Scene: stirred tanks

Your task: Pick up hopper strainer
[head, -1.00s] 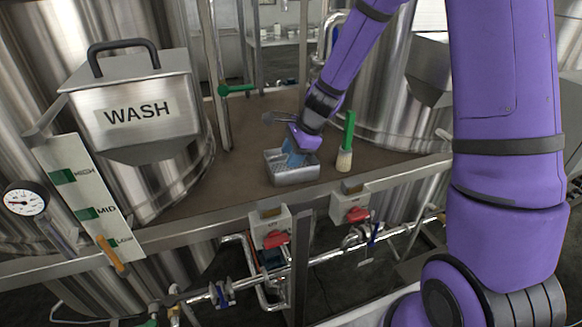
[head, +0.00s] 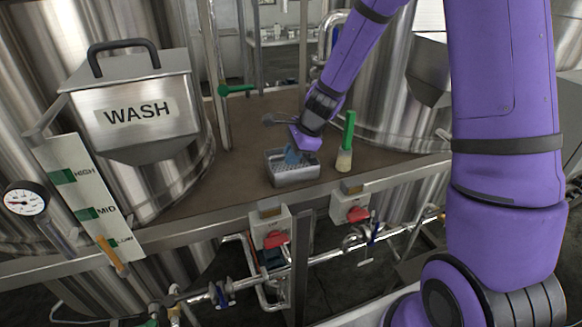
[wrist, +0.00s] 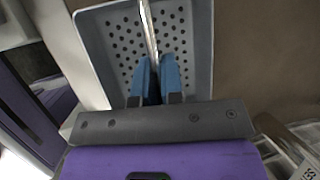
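The hopper strainer (head: 292,178) is a grey rectangular basket with a perforated floor, standing on the brown deck in the head view. It also shows in the wrist view (wrist: 196,72), with a thin light bar running across its middle. My gripper (wrist: 158,62) reaches down into the basket from above. Its two blue fingers stand close together, one on each side of the bar, and look shut on it. In the head view my gripper (head: 292,157) partly hides the basket's back side. The contact at the fingertips is small and hard to see.
A green-handled brush (head: 345,150) stands just right of the strainer. A grey metal utensil (head: 278,118) lies behind it. The WASH hopper (head: 135,105) and steel tanks flank the deck. Red-handled valve boxes (head: 270,228) sit along the front edge. Bare deck (head: 225,180) lies to the left.

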